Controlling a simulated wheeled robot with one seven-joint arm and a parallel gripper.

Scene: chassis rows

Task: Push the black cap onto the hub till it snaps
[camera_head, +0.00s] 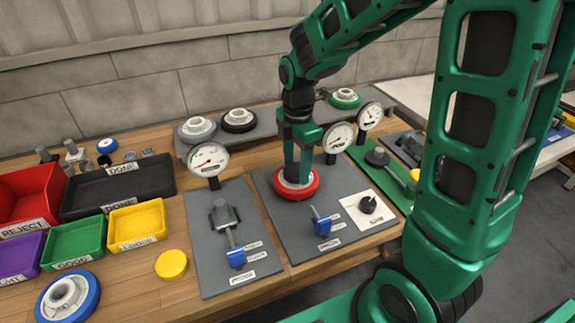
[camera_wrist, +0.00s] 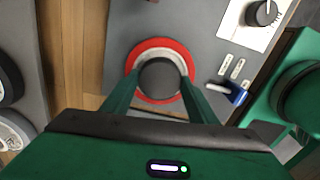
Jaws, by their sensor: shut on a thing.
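The hub (camera_head: 311,191) is a red-rimmed wheel with a pale centre, lying flat on the grey middle plate. In the wrist view its red ring (camera_wrist: 136,88) surrounds the black cap (camera_wrist: 159,76), a dark round disc. My gripper (camera_head: 295,177) points straight down over the hub's middle, and its fingers (camera_wrist: 159,80) are shut on the cap from both sides. The cap looks centred over the hub. Whether it is seated or slightly above cannot be told.
A gauge (camera_head: 339,138) stands behind the plate. A blue-handled lever (camera_head: 321,224) and a white dial panel (camera_head: 368,208) are in front and right. Another grey plate (camera_head: 220,270) with a clamp lies left. Several wheels sit on the back shelf (camera_head: 270,126). Bins (camera_head: 118,187) fill the left.

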